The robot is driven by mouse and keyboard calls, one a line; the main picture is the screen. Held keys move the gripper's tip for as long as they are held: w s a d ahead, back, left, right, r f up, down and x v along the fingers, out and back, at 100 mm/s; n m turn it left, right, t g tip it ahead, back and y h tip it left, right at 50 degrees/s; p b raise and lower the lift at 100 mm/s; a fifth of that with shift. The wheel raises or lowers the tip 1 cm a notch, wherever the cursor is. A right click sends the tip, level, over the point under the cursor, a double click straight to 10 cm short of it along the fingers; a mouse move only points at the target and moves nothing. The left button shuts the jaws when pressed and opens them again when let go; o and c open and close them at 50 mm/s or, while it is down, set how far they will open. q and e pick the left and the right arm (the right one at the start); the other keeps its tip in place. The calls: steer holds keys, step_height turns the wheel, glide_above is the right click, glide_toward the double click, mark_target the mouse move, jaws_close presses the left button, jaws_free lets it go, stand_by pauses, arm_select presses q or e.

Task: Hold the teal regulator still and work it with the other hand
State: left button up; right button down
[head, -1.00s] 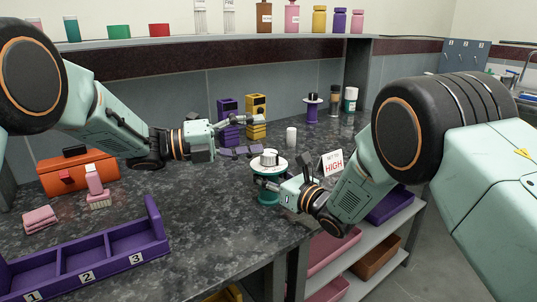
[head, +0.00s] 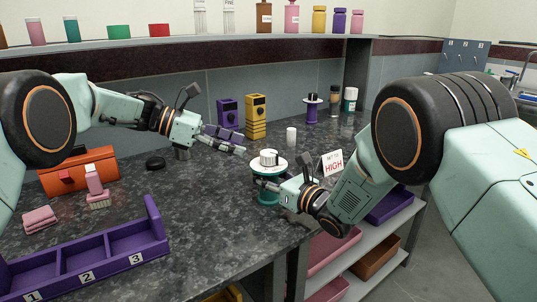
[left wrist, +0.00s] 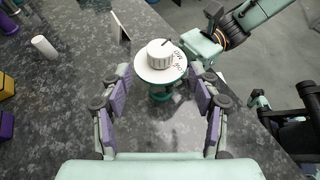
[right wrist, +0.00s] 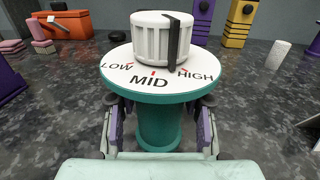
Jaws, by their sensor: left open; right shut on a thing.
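The teal regulator (head: 268,196) stands upright near the counter's right edge. It has a white dial plate and a ribbed white knob (right wrist: 152,38) with a black pointer bar. In the right wrist view the plate reads LOW, MID, HIGH, and the bar points between MID and HIGH. My right gripper (right wrist: 160,128) is shut on the teal body below the plate. My left gripper (head: 238,142) is open and empty, up and left of the regulator. In the left wrist view the knob (left wrist: 160,54) shows beyond and between its spread fingers, apart from them.
A sign (head: 332,163) reading SET TO HIGH stands right of the regulator. A white cylinder (head: 291,136) and purple (head: 228,113) and yellow (head: 256,115) units stand behind. A black disc (head: 155,163), orange box (head: 78,172) and purple tray (head: 110,250) lie left.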

mark_target(266, 153)
arm_select(q)
steer(key=x, duration=0.8)
steer(key=shift+d+f, duration=0.15)
steer(key=shift+d, duration=0.25)
steer(key=c, duration=1.2)
steer(key=shift+n+t, duration=0.5)
steer(key=shift+n+t+y, duration=0.7)
steer(key=shift+n+t, duration=1)
steer(key=shift+t, duration=0.2)
arm_select(e)
steer(key=shift+a, duration=0.1)
